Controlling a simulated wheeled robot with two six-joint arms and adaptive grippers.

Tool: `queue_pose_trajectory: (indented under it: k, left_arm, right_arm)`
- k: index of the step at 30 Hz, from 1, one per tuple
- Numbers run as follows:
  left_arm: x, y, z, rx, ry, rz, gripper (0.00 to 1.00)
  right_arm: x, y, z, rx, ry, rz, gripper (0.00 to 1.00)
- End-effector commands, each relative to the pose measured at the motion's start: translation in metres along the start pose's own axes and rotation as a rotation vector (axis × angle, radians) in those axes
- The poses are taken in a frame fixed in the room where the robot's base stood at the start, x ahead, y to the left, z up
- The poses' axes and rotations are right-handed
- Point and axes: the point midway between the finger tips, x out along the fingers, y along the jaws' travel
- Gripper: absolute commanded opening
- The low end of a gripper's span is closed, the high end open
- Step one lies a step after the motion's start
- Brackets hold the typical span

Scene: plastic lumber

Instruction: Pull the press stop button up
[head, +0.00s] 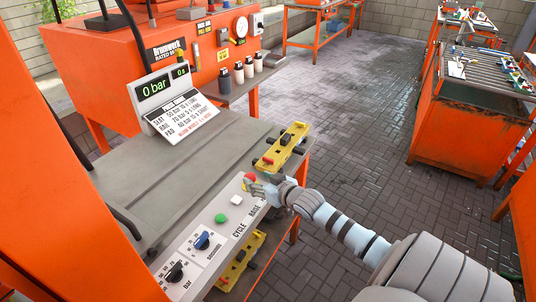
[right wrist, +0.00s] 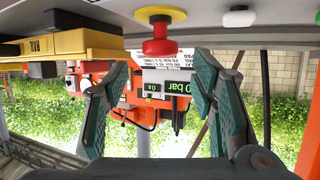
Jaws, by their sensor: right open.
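The red stop button (head: 250,176) stands on the white control panel (head: 222,206) at the front of the press. In the right wrist view, which is upside down, the red button (right wrist: 160,42) hangs from a yellow base (right wrist: 161,14) at the top centre. My right gripper (head: 256,186) is beside the button in the head view and partly covers the panel around it. In the right wrist view its two fingers (right wrist: 158,70) are apart and empty, with the button ahead, roughly centred between them. Whether a fingertip touches it I cannot tell. My left gripper is out of view.
A green button (head: 221,218), a white button (head: 236,200), a blue knob (head: 201,241) and a black knob (head: 175,272) are on the panel. A yellow mould (head: 282,148) lies behind the button. The 0 bar display (head: 154,88) stands at the press's back.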

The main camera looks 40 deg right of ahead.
Motion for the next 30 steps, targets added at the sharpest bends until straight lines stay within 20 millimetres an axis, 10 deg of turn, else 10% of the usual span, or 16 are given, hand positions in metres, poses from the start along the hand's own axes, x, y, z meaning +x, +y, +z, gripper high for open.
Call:
queue_pose_trajectory:
  k: [9,30]
  left_arm:
    - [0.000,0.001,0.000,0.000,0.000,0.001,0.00]
    - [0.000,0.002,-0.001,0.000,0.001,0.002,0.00]
  right_arm:
    - [-0.068,0.001,0.000,-0.008,-0.001,0.000,0.52]
    - [-0.073,-0.002,-0.002,-0.091,0.009,-0.010,0.52]
